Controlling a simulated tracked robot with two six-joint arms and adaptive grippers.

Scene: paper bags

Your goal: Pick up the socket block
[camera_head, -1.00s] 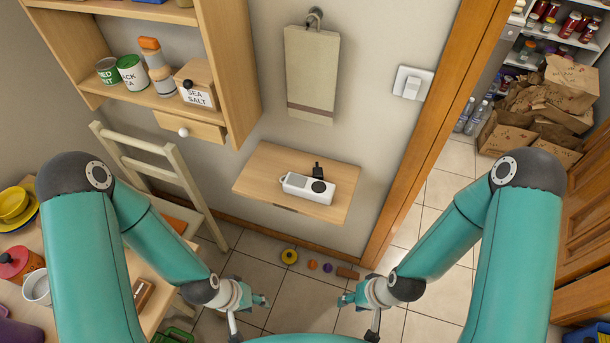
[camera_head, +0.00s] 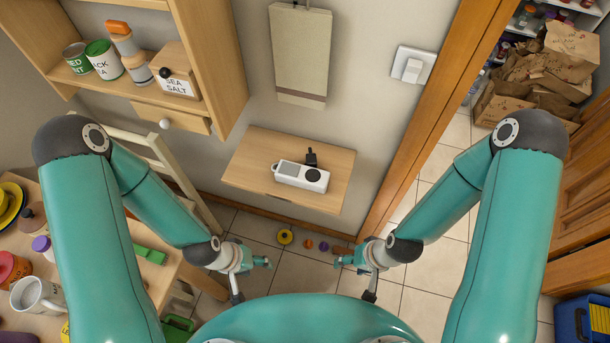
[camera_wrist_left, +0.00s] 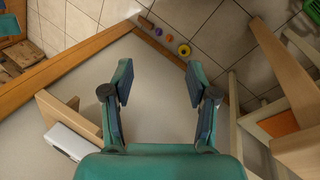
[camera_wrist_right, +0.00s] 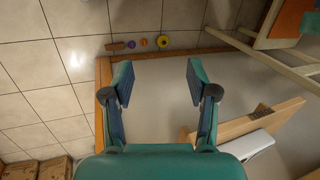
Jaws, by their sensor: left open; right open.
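The socket block (camera_head: 300,176) is white and oblong, with a round black part at its right end and a small black plug-like piece (camera_head: 311,157) behind it. It lies on the small wooden wall shelf (camera_head: 250,158). My left gripper (camera_head: 264,262) and right gripper (camera_head: 342,260) are open and empty, below and in front of the shelf, apart from the block.
A grey-beige bag-like panel (camera_head: 301,55) hangs above the shelf, with a light switch (camera_head: 413,65) to its right. A wooden cabinet (camera_head: 222,75) with cans is at upper left. A cluttered table (camera_head: 110,245) is at left. An orange-brown door frame (camera_head: 425,120) stands right of the shelf.

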